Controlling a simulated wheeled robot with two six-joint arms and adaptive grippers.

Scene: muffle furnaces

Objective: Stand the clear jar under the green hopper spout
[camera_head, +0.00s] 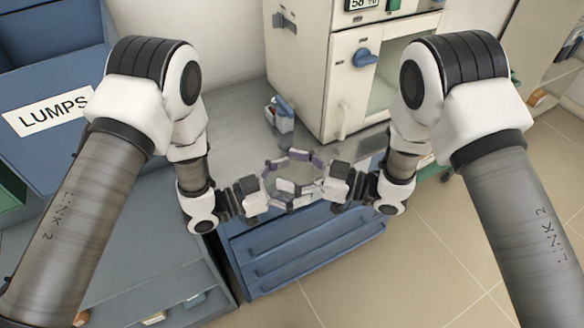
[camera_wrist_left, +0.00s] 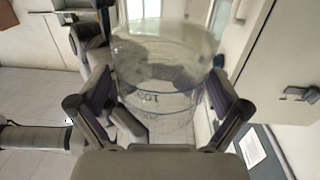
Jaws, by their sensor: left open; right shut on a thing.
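The clear jar (camera_head: 291,186) is hard to make out in the head view, between my two grippers above the blue drawer front. In the left wrist view the see-through jar (camera_wrist_left: 165,65), with dark graduation marks, fills the space between my left fingers. My left gripper (camera_head: 274,184) is open, with a finger on either side of the jar; whether they touch it I cannot tell. My right gripper (camera_head: 312,182) faces it from the other side and is shut on the jar. I cannot make out a green hopper spout in either view.
A cream furnace (camera_head: 340,85) with a blue handle stands behind on the grey worktop (camera_head: 235,130). A small blue-and-white container (camera_head: 280,115) is beside it. A blue bin labelled LUMPS (camera_head: 50,112) is at left. Blue drawers (camera_head: 305,250) lie below the grippers. Tiled floor is clear at right.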

